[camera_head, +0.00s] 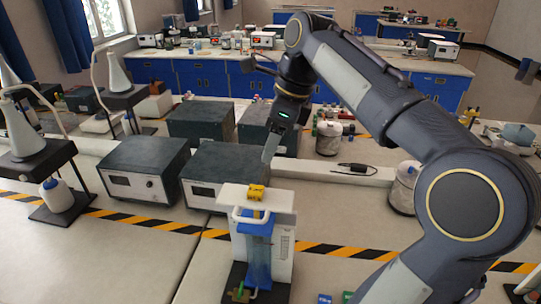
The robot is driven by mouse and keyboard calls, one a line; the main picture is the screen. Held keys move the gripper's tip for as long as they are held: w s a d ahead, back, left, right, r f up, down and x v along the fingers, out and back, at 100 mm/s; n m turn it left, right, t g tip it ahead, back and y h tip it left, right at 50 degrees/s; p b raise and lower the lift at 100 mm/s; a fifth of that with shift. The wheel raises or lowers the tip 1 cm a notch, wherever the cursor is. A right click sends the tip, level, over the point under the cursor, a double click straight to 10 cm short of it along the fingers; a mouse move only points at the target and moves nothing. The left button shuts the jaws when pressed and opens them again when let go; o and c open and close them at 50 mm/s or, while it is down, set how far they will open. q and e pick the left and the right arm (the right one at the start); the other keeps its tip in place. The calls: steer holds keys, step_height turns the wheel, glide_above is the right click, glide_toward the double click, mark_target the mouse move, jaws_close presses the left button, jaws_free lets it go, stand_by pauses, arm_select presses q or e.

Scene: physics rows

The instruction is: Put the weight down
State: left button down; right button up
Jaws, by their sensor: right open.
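My right arm comes in from the right and bends down at the middle of the camera_head view. My right gripper (269,152) points down, open, with nothing visible between its fingers. It is above and apart from a small yellow block (256,192), which may be the weight. The yellow block sits on the top of a white apparatus (281,200) with a blue front part and a dark base. No other thing clearly looks like a weight. My left gripper is not in view.
Dark grey instrument boxes (145,168) stand just behind and left of the apparatus. A stand with a white cone (24,135) is at the left. A white jar (403,188) is at the right. Yellow-black tape (330,250) crosses the bench. Bare bench (120,265) lies front left.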

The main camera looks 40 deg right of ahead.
steer(key=s+a+f+n+t, duration=0.1)
steer(key=s+a+f+n, duration=0.5)
steer(key=f+n, duration=0.4)
steer(key=s+a+f+n+t+y, duration=0.1)
steer(key=s+a+f+n, duration=0.6)
steer(key=n, duration=0.9)
step_height(320, 180, down, 3)
steer(key=shift+s+a+r+n+t+y, duration=0.15)
steer(key=shift+a+n+t+y, duration=0.25)
steer(key=shift+a, duration=0.8)
step_height(320, 180, down, 3)
steer(key=b, duration=0.3)
